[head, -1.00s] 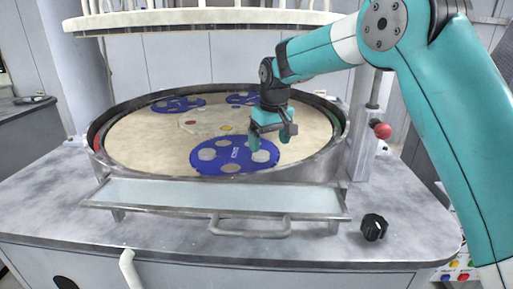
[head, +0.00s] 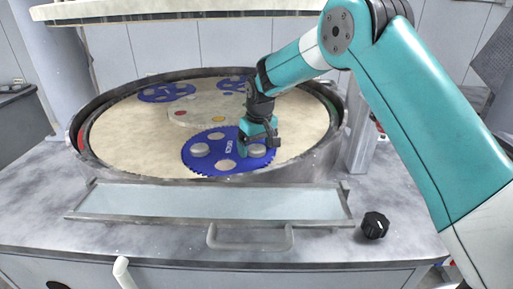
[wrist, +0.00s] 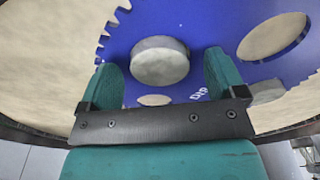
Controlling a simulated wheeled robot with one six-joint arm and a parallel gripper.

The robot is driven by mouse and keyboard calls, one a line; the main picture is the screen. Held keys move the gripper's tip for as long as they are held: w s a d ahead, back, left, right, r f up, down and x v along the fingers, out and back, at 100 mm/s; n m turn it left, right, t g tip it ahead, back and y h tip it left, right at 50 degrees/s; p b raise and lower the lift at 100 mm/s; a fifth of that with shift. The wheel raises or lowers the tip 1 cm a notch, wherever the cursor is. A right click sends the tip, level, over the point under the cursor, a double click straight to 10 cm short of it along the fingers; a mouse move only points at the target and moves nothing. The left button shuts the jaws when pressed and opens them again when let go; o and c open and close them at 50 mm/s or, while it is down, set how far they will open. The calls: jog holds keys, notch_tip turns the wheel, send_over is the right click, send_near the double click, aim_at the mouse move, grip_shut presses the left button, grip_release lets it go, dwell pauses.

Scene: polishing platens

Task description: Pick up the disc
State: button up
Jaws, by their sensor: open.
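A grey disc (wrist: 160,60) sits on the blue toothed carrier (wrist: 205,20), between my fingers and a little ahead of them in the wrist view. In the head view, this disc (head: 258,151) is at the carrier's right side, partly hidden by my gripper. My gripper (head: 259,146) is open and empty, low over the right part of the carrier (head: 228,151). Its two teal fingers stand on either side of the disc in the wrist view (wrist: 163,72), with gaps showing. Contact height cannot be told.
Other grey discs (head: 200,149) lie on the same carrier. More blue carriers (head: 167,92) lie farther back on the beige platen (head: 125,130). A raised metal rim (head: 84,125) surrounds the platen. A glass-like tray (head: 210,202) and handle stand in front. A large plate hangs above.

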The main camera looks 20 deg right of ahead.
jog(key=shift+s+f, duration=0.15)
jog(key=shift+f, duration=0.15)
jog(key=c, duration=1.1)
jog(key=shift+r, duration=0.1)
